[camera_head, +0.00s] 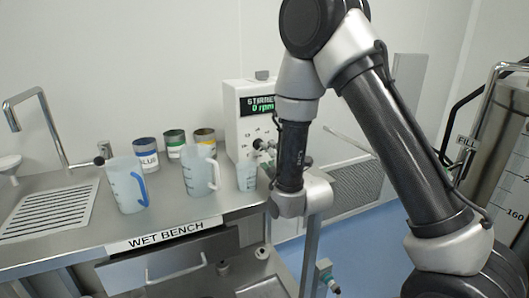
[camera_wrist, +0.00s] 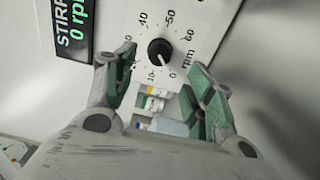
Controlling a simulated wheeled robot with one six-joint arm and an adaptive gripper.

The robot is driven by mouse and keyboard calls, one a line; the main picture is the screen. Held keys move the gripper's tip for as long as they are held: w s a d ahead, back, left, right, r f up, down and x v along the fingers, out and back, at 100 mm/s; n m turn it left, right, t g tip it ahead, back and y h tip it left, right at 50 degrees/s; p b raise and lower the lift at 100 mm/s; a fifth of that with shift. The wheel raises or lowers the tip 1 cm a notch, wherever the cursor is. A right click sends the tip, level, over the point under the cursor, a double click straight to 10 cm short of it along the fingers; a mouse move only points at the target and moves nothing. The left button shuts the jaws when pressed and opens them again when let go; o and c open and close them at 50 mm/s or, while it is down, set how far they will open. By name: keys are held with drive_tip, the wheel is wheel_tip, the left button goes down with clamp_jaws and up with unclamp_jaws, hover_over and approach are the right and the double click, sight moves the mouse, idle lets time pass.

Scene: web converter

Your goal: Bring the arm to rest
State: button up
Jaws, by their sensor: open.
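My arm reaches over the right end of the wet bench. My gripper (camera_head: 264,152) is in front of the white stirrer box (camera_head: 233,118). In the wrist view my gripper (camera_wrist: 165,75) is open, its two green-padded fingers on either side of the view with nothing held between them. The black rpm knob (camera_wrist: 160,52) shows beyond and between the fingers; I cannot tell how far off it is. The stirrer display (camera_head: 262,104) reads 0 rpm.
The wet bench (camera_head: 90,233) bears a blue-handled jug (camera_head: 126,187), a white-handled jug (camera_head: 197,174) and a small beaker (camera_head: 246,178) near my gripper. Behind stand blue (camera_head: 147,157), green (camera_head: 175,146) and yellow (camera_head: 204,139) labelled cans. A steel tank (camera_head: 500,150) stands at right.

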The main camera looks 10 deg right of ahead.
drive_tip(key=shift+s+d, duration=0.2)
drive_tip(key=shift+s, duration=0.35)
drive_tip(key=shift+w+d+r, duration=0.15)
drive_tip(key=shift+w+r, duration=0.05)
drive_tip(key=shift+r, duration=0.05)
drive_tip(key=s+d+r+m+g+h, duration=0.2)
drive_tip(key=s+d+r+m+g, duration=0.15)
drive_tip(key=d+m, duration=0.3)
drive_tip(key=s+d+r+m+g+h, duration=0.1)
drive_tip(key=s+d+r+m+g, duration=0.2)
drive_tip(key=d+r+m, duration=0.3)
drive_tip(key=s+d+r+m+g+h, duration=0.1)
drive_tip(key=s+d+m+g, duration=0.2)
drive_tip(key=s, duration=1)
drive_tip(key=s+d+r+m+g+h, duration=0.1)
drive_tip(key=s+d+m+g, duration=0.2)
drive_tip(key=s+d+m, duration=0.3)
drive_tip(key=s+d, duration=0.3)
drive_tip(key=s, duration=0.4)
drive_tip(key=shift+s+d+r+h, duration=0.15)
drive_tip(key=shift+s+r+h, duration=0.15)
drive_tip(key=shift+s+r, duration=0.05)
drive_tip(key=shift+g, duration=0.25)
